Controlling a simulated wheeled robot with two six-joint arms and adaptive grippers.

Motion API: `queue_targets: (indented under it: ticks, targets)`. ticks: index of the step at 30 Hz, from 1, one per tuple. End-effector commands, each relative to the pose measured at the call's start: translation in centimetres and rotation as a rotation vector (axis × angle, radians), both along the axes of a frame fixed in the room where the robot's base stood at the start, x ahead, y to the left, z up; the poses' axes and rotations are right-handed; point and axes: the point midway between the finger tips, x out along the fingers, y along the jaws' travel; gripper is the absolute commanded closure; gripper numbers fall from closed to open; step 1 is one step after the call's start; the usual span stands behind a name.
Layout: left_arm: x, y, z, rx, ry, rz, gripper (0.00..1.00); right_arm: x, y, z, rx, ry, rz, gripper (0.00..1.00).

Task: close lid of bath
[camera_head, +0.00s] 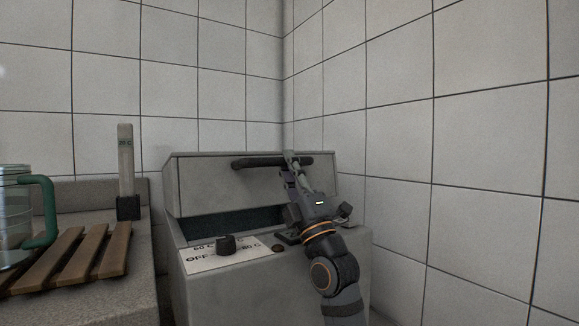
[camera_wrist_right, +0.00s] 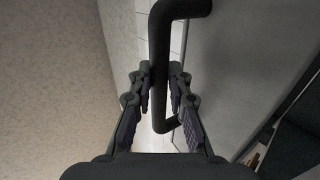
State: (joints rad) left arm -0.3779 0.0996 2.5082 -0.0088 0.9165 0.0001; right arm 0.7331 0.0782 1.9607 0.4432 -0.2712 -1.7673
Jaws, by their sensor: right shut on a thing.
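The grey bath (camera_head: 225,290) stands in the tiled corner. Its lid (camera_head: 205,187) is partly raised, with a dark gap (camera_head: 235,222) between the lid and the body. A black bar handle (camera_head: 255,162) runs along the lid's front. My right gripper (camera_head: 291,160) reaches up from below and is shut on the handle, right of its middle. In the right wrist view the handle (camera_wrist_right: 161,30) passes between the fingers of my right gripper (camera_wrist_right: 160,72). My left gripper is not in view.
A control panel (camera_head: 215,260) with a black knob (camera_head: 225,245) is on the bath's front. To the left, a counter holds a wooden slatted rack (camera_head: 75,262), a glass jug (camera_head: 14,215) with a green handle, and an upright thermometer-like stick (camera_head: 126,165). Tiled walls stand close behind and right.

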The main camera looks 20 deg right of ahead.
Motion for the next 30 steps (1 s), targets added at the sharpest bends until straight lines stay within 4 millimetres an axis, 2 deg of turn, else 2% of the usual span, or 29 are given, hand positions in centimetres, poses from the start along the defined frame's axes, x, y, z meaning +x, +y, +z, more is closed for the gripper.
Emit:
queue_targets:
  ticks: [5, 6, 10, 19, 23, 30]
  targets:
    - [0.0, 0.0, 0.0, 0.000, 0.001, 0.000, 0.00, 0.4, 0.0, -0.4, -0.001, 0.013, 0.000, 1.00]
    - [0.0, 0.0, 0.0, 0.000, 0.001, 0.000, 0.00, 0.4, 0.0, -0.4, -0.001, 0.013, 0.000, 0.78]
    - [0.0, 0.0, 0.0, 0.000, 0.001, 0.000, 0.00, 0.3, 0.0, -0.3, -0.001, 0.011, 0.000, 0.61]
    - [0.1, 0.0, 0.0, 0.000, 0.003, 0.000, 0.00, 0.1, 0.0, -0.2, -0.001, 0.004, 0.000, 0.60]
    - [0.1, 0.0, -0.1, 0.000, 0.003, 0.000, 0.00, -0.5, -0.1, -1.3, -0.002, 0.010, 0.000, 0.60]
    - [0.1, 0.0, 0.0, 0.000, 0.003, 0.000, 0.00, -6.6, -1.2, -1.2, -0.010, 0.004, -0.006, 0.60]
